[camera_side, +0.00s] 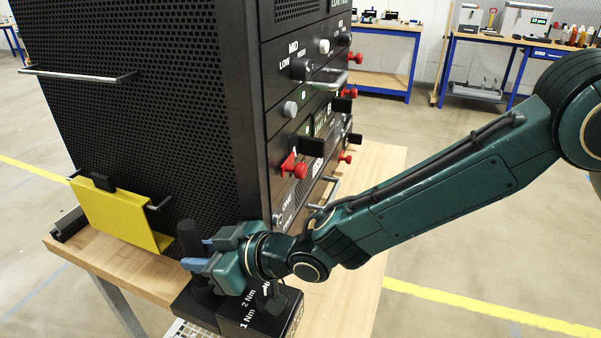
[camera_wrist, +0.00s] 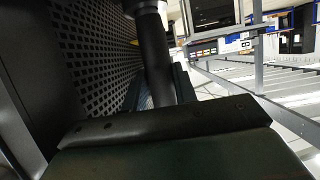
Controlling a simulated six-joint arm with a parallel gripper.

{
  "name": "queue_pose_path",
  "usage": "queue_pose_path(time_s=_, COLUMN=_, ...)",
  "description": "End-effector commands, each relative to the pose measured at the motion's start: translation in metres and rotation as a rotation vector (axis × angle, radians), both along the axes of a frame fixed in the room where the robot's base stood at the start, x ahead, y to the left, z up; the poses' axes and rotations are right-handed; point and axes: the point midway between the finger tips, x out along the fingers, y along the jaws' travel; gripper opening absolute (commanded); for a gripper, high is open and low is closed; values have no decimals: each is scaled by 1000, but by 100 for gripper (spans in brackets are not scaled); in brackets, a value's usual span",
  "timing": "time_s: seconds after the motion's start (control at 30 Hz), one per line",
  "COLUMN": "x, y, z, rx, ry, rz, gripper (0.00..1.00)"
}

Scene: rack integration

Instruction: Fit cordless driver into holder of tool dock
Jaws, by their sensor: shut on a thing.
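The cordless driver (camera_side: 189,237) is a dark cylinder, roughly upright, its upper end showing above my gripper (camera_side: 203,253). My gripper's blue-grey fingers are shut on it. In the wrist view the driver (camera_wrist: 155,62) runs up from between the fingers to a pale collar at the top edge. The tool dock (camera_side: 255,313) is a black block marked "1 Nm" and "2 Nm" at the front table corner, just below my gripper. My gripper hides the driver's lower part and much of the holder, so I cannot tell whether the driver is seated.
A tall black perforated rack cabinet (camera_side: 150,100) stands close behind my gripper, with red knobs and handles on its front. A yellow holder (camera_side: 115,215) hangs on its side. The wooden table (camera_side: 365,190) has clear room on the right.

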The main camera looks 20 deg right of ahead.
Motion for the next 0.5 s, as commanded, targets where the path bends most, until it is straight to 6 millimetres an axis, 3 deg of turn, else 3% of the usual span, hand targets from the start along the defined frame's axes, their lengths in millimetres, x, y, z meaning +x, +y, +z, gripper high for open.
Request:
queue_pose_path(time_s=0.27, x=0, y=0, z=-3, rx=3, ry=-3, rz=0, gripper=0)
queue_pose_path(time_s=0.3, x=0, y=0, z=-3, rx=3, ry=-3, rz=0, gripper=34)
queue_pose_path(time_s=0.4, x=0, y=0, z=-3, rx=3, ry=-3, rz=0, gripper=53)
queue_pose_path(time_s=0.5, x=0, y=0, z=-4, rx=2, ry=-2, rz=0, gripper=53)
